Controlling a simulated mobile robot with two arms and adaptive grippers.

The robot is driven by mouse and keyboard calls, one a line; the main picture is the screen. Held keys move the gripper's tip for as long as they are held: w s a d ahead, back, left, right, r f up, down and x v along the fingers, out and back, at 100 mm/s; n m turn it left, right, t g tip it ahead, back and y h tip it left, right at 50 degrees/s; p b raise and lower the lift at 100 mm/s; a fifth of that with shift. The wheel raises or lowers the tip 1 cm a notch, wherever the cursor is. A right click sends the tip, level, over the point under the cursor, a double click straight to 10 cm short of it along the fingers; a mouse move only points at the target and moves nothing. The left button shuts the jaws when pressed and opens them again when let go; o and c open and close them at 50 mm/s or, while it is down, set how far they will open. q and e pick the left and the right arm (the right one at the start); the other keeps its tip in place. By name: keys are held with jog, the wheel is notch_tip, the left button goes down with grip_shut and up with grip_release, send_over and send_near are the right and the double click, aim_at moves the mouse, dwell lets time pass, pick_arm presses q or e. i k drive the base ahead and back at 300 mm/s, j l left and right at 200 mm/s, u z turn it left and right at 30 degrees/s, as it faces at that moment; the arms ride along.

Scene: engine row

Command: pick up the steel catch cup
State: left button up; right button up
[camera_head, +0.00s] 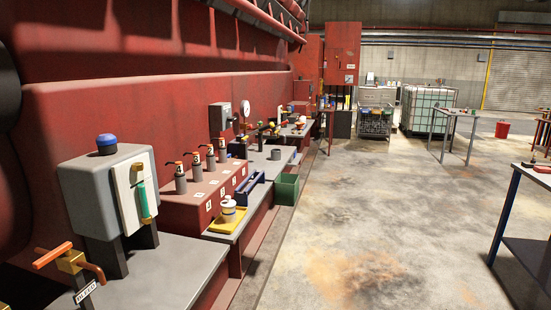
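A small grey cup-like thing (276,154) stands upright on the grey bench top further along the red engine, at centre. It may be the steel catch cup, but it is too small to be sure. Closer, a white container with a blue band (229,210) stands on a yellow tray (227,225). At the lower left is a brass tap (70,262) with an orange handle and a spout over a label reading BLEED. No cup shows under the visible part of the spout. Neither of my grippers is in view.
A grey box (95,200) with a blue knob stands by the tap. Several dark pumps (196,165) stand on a red block beyond. A green bin (287,189) sits beside the benches. A blue-legged table (530,205) is at right. The concrete floor (370,220) between is open.

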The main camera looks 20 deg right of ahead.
aim_at(276, 153)
jog(key=i+l+z, duration=0.55)
jog(key=i, duration=0.25)
jog(key=i+l+z, duration=0.3)
jog(key=i, duration=0.75)
jog(key=i+z, duration=0.25)
jog(key=i, duration=0.75)
jog(key=i+u, duration=0.3)
jog(key=i, duration=0.2)
jog(key=i+l+u, duration=0.25)
jog(key=i, duration=0.2)
jog(key=i+l+u, duration=0.3)
jog(key=i, duration=0.15)
